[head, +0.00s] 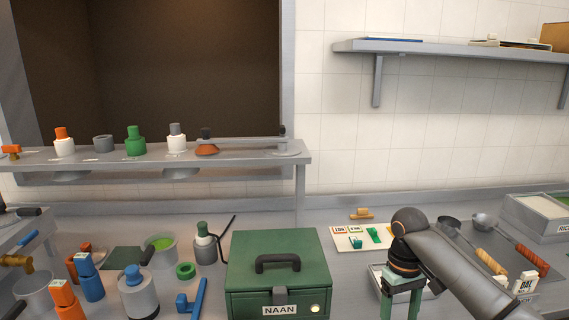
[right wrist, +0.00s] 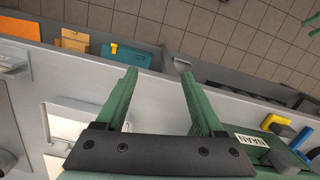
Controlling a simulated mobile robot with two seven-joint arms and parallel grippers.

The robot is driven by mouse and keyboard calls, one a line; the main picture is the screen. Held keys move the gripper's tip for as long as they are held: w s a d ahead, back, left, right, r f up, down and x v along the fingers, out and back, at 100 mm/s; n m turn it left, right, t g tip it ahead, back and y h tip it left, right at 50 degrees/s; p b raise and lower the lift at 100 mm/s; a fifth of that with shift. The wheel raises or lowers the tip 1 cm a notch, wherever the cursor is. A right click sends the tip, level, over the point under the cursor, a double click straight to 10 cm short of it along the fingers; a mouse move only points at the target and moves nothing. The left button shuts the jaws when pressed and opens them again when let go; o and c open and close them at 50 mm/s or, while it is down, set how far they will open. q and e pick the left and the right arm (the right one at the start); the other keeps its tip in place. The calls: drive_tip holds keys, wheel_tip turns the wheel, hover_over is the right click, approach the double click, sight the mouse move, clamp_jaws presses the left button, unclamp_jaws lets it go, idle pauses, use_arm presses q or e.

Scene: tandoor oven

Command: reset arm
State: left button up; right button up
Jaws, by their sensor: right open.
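My right gripper (head: 401,304) comes in from the right in the head view, pointing down over the counter to the right of the green NAAN box (head: 278,270). Its green fingers run out of the bottom of the picture. In the right wrist view my right gripper (right wrist: 158,76) is open, with two spread green fingers and nothing between them. The end of the NAAN box (right wrist: 258,145) shows to the right of the fingers there.
A pale board with coloured tags (head: 349,241) lies behind my right gripper. Ladles with wooden handles (head: 490,261) lie to its right, near a RICE bin (head: 535,214). Bottles and pots crowd the counter's left. The wrist view shows the counter edge and tiled floor (right wrist: 220,38).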

drive_tip(key=s+a+f+n+t+y, duration=0.2)
drive_tip(key=s+a+f, duration=0.9)
drive_tip(key=s+f, duration=0.4)
drive_tip(key=s+d+r+m+t+h, duration=0.1)
drive_tip(key=s+d+m+t, duration=0.1)
drive_tip(key=s+d, duration=0.35)
drive_tip(key=s+d+r+m+t, duration=0.1)
drive_tip(key=s+d, duration=0.2)
drive_tip(key=s, duration=0.6)
drive_tip(key=w+a+f+t+y, duration=0.1)
drive_tip(key=w+a+f+t, duration=0.1)
drive_tip(key=f, duration=0.3)
drive_tip(key=w+a+f+t, duration=0.2)
drive_tip(key=f+t, duration=0.1)
drive_tip(key=f, duration=0.2)
drive_tip(key=shift+w+a+f+t+y, duration=0.15)
drive_tip(key=shift+a+f+t+y, duration=0.05)
drive_tip(key=shift+f+t+y, duration=0.2)
